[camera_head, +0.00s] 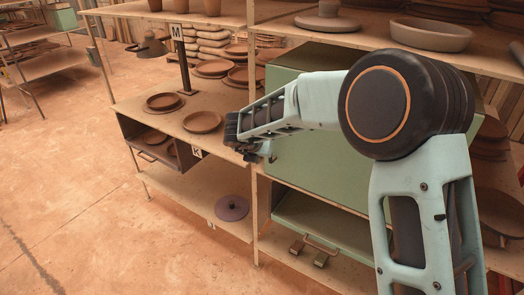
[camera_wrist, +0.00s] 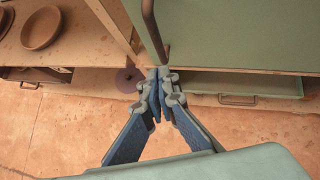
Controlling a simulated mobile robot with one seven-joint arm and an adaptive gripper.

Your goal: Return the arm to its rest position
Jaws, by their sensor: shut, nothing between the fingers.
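My arm (camera_head: 420,190) reaches from the lower right of the head view across the front of a green cabinet (camera_head: 310,155). My gripper (camera_wrist: 161,78) is shut and empty in the wrist view, its fingertips meeting just below the lower end of a dark bar handle (camera_wrist: 152,30) on the green front. I cannot tell whether they touch it. In the head view the gripper (camera_head: 252,152) is small, at the cabinet's left edge, and partly hidden by my wrist.
A green drawer (camera_head: 325,226) stands open below the cabinet; its handle (camera_wrist: 238,99) shows in the wrist view. Wooden shelves (camera_head: 215,180) hold clay plates (camera_head: 202,121) and a dark open box (camera_head: 155,148). A purple disc (camera_head: 231,207) lies on the lower shelf. The floor (camera_head: 70,190) at left is clear.

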